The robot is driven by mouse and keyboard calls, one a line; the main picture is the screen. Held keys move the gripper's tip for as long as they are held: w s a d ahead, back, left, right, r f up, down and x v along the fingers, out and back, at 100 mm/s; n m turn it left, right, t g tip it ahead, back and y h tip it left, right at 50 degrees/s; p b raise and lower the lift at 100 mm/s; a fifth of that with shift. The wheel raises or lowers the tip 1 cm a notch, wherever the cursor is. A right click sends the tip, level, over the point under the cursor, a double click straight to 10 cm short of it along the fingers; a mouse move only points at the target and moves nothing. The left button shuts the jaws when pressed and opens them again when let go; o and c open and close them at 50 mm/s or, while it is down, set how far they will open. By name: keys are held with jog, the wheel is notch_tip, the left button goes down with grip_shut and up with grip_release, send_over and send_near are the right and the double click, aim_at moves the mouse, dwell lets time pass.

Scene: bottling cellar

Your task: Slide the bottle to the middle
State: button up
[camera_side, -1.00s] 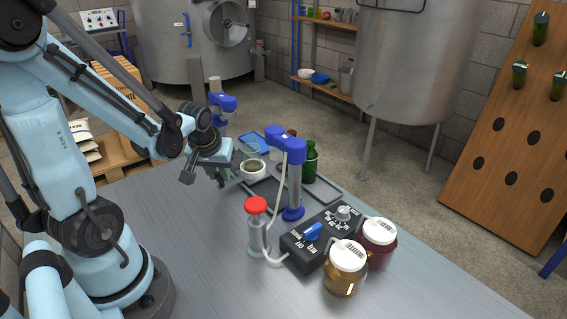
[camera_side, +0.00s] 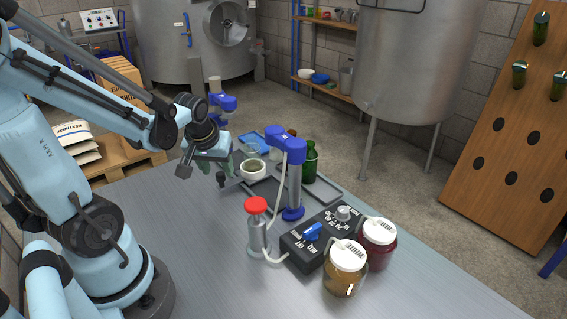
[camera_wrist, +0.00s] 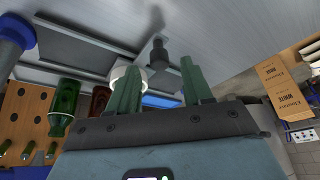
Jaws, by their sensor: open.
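A green bottle (camera_side: 311,163) stands at the right part of a dark grey tray (camera_side: 327,190), behind the blue-headed post. It also shows at the left of the wrist view (camera_wrist: 65,106). A brown bottle (camera_wrist: 98,101) is beside it, mostly hidden by the post in the side view. My gripper (camera_side: 226,167) is at the tray's left end, well apart from both bottles. Its green fingers (camera_wrist: 160,68) are spread with nothing between them. A small black knob (camera_side: 221,180) is just below the fingers, and it also shows beyond the fingertips in the wrist view (camera_wrist: 158,50).
The blue-headed post (camera_side: 292,185), a red-capped pump (camera_side: 256,222), a black control box (camera_side: 320,238) and two jars (camera_side: 346,267) stand nearer. The front left tabletop is clear.

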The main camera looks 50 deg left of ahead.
jog(key=v, duration=1)
dwell(0.4)
jog(key=w+d+f+m+t+h, duration=0.1)
jog(key=w+d+m+t, duration=0.1)
jog(key=d+m, duration=0.2)
jog(key=w+d+m+t+h, duration=0.2)
jog(key=d+m, duration=0.3)
jog(key=d, duration=0.4)
jog(key=shift+w+d+f, duration=0.2)
jog(key=shift+w+f, duration=0.1)
jog(key=shift+f, duration=0.05)
dwell(0.5)
